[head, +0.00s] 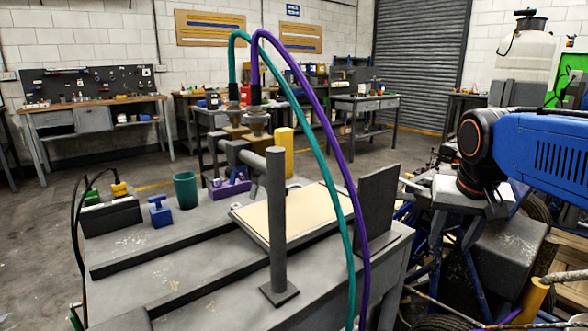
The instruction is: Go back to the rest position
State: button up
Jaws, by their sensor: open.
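No gripper fingers of mine can be made out in the head view. The grey workbench (180,296) fills the lower middle. On it a grey post (277,215) stands upright on a square foot, in front of a cream-topped tray (318,214).
A teal cup (186,189), a blue block (160,214), a purple holder (230,187) and a yellow block (284,152) stand on the bench. A dark upright plate (377,210) is at its right end. A wheeled frame and white tank (525,62) crowd the right. Floor is open at left.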

jog(key=s+a+f+n+t+y, duration=0.1)
jog(key=s+a+f+n, duration=0.3)
jog(key=s+f, duration=0.9)
jog(key=shift+s+f, duration=0.25)
jog(key=shift+s, duration=0.3)
jog(key=shift+a, duration=0.1)
